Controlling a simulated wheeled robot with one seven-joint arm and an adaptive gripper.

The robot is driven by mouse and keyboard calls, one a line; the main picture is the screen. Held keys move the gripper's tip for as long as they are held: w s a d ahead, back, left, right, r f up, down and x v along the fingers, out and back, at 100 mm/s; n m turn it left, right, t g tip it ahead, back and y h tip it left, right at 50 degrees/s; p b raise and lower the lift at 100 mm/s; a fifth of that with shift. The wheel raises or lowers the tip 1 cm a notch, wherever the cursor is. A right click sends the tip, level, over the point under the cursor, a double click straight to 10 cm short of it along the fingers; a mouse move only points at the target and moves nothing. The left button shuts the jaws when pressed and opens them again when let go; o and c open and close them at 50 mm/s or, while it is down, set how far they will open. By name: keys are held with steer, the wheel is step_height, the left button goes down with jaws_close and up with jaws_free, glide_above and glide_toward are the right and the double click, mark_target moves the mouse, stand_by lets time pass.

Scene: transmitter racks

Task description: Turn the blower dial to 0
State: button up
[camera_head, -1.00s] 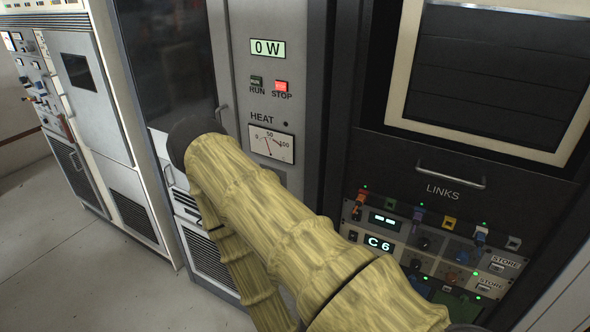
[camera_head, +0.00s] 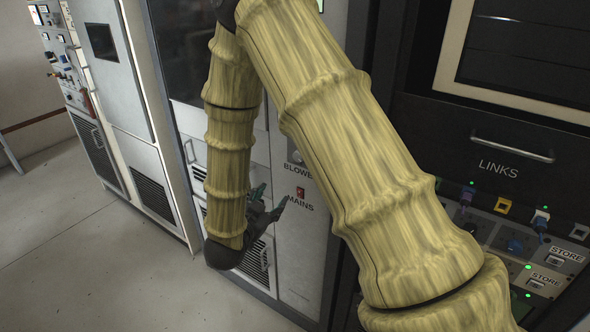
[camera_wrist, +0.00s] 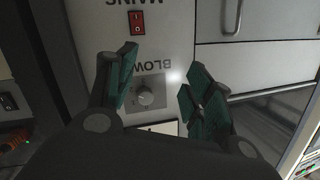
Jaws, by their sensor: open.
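The blower dial (camera_wrist: 146,97) is a small round grey knob on a square plate, under upside-down "BLOW..." lettering in the wrist view. Its pointer setting is too small to read. In the head view the "BLOWE..." label (camera_head: 298,168) shows on the grey cabinet front, partly hidden by my arm. My gripper (camera_wrist: 162,90) is open, with its green-padded fingers on either side of the dial in the picture; I cannot tell how far off the panel they are. In the head view my gripper (camera_head: 270,205) is beside the panel, near the mains label.
A red mains switch (camera_wrist: 137,22) sits near the dial on the same panel. A door handle (camera_wrist: 232,17) is on the neighbouring cabinet. The links panel (camera_head: 515,230) with plugs stands at the right. Open floor (camera_head: 90,260) lies at the left.

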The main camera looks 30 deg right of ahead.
step_height(320, 180, up, 8)
steer(key=d+m+g+h+b, duration=0.1)
steer(key=m+g+h, duration=0.15)
steer(key=m, duration=0.25)
steer(key=p+x, duration=0.2)
steer(key=x, duration=0.8)
steer(key=shift+s+d+r+n+h, duration=0.25)
steer(key=shift+r+n+h, duration=0.05)
steer(key=shift+h, duration=0.15)
steer(key=c, duration=1)
